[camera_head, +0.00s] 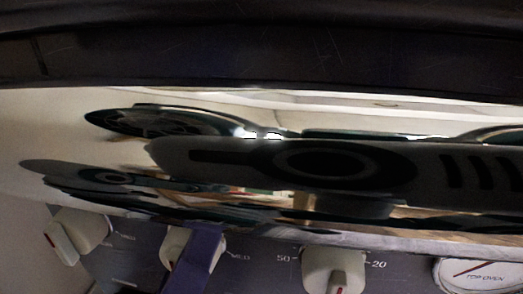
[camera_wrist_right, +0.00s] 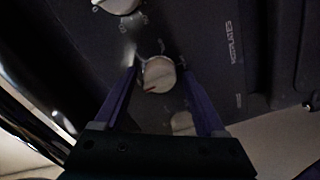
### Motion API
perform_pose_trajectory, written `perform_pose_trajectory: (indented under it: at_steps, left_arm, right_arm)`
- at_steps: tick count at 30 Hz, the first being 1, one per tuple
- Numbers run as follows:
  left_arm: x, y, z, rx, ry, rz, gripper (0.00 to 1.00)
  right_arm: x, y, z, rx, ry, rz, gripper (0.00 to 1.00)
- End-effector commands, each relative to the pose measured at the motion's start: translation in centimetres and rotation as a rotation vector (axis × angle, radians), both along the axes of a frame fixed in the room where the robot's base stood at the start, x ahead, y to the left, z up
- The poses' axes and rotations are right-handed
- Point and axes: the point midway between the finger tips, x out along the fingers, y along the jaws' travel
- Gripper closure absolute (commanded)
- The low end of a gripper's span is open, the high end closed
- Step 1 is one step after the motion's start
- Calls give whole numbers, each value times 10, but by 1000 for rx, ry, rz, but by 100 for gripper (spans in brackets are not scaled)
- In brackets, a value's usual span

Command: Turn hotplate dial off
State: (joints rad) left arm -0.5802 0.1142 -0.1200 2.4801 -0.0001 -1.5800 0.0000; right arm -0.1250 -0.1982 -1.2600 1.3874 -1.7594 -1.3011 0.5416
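In the right wrist view, a round pale dial (camera_wrist_right: 158,74) with a reddish mark sits on the dark panel, near a "HOTPLATES" label. My right gripper (camera_wrist_right: 159,71) is open, with one purple finger on each side of this dial. Small gaps show between the fingers and the dial; contact is not clear. In the head view, a purple finger of my right gripper (camera_head: 201,252) partly covers a cream dial (camera_head: 178,246) on the front panel. My left gripper is not in view.
In the head view, other cream dials stand at the left (camera_head: 80,235) and centre (camera_head: 333,270), with a "TOP OVEN" gauge (camera_head: 485,275) at right. The wrist view shows dials above (camera_wrist_right: 117,5) and below (camera_wrist_right: 183,122) the framed one. A shiny reflective stove top lies above the panel.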

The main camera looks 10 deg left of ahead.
Motion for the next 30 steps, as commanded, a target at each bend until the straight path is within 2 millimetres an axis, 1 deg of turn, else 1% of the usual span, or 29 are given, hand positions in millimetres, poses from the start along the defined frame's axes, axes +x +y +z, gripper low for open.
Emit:
perform_pose_trajectory:
  at_steps: [8,11,14,21,24,27,30]
  left_arm:
    - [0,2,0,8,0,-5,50]
    - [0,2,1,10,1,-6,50]
    - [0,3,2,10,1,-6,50]
    - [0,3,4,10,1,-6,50]
    - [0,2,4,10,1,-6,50]
    - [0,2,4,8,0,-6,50]
    - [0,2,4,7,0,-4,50]
  right_arm:
    - [0,0,0,1,0,0,20]
    - [-5,0,0,0,2,1,20]
    - [-19,1,0,-1,4,1,20]
    - [-69,3,-1,-1,4,2,20]
    - [-84,3,-1,0,3,2,20]
    - [-94,3,0,1,1,2,20]
    - [-99,3,0,1,1,0,20]
